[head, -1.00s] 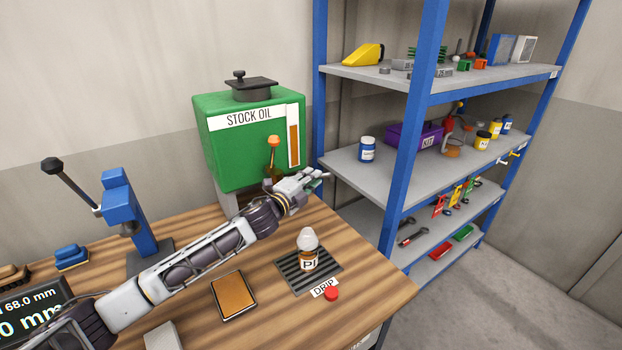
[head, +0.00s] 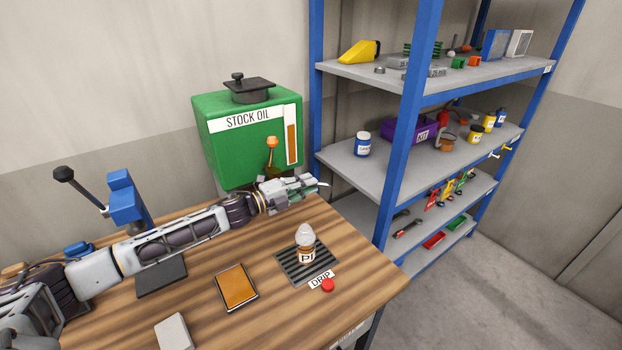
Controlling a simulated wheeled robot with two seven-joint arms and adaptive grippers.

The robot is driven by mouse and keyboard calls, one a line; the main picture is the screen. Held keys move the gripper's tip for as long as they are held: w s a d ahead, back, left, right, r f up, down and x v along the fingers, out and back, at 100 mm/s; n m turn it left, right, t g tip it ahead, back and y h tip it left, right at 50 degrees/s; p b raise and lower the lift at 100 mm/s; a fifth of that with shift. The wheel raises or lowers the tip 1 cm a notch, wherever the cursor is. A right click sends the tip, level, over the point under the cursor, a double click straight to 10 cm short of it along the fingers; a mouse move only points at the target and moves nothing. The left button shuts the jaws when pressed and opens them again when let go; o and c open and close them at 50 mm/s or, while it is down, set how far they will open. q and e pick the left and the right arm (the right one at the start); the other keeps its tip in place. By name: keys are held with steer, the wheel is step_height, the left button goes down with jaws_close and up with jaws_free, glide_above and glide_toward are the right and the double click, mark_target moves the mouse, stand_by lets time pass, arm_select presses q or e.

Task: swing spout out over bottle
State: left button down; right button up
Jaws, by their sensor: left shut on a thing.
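The green stock oil tank (head: 225,155) stands at the back of the wooden bench, with an orange-knobbed tap (head: 272,143) on its front. My left gripper (head: 308,184) is in front of the tank's lower right corner, above the bench. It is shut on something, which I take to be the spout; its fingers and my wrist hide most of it. The bottle (head: 306,245), with a pale rounded top and a brown labelled body, stands upright on the drip grate (head: 290,268). The gripper is behind and above the bottle, apart from it. My right gripper is out of view.
A red button (head: 327,285) and DRIP label are in front of the grate. An orange-topped pad (head: 236,287) lies left of it. A blue press (head: 125,196) stands behind my left arm. The blue-framed shelf (head: 405,140) rises close to the right of the gripper.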

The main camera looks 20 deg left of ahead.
arm_select(q)
steer(key=s+m+g+h, duration=0.2)
steer(key=shift+a+g+h+p, duration=0.2)
steer(key=shift+g+h+p, duration=0.1)
steer(key=shift+g+p, duration=0.1)
steer(key=s+m+g+h, duration=0.1)
steer(key=g, duration=0.1)
steer(key=s+a+m+g+h+b, duration=0.1)
steer(key=m+g, duration=0.1)
steer(key=shift+s+f+m+b, duration=0.1)
steer(key=shift+s+m+b, duration=0.2)
steer(key=shift+s, duration=0.1)
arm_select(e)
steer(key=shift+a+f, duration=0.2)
arm_select(q)
steer(key=shift+g, duration=0.4)
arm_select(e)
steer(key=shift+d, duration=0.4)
arm_select(q)
steer(key=c, duration=1.4)
jaws_free()
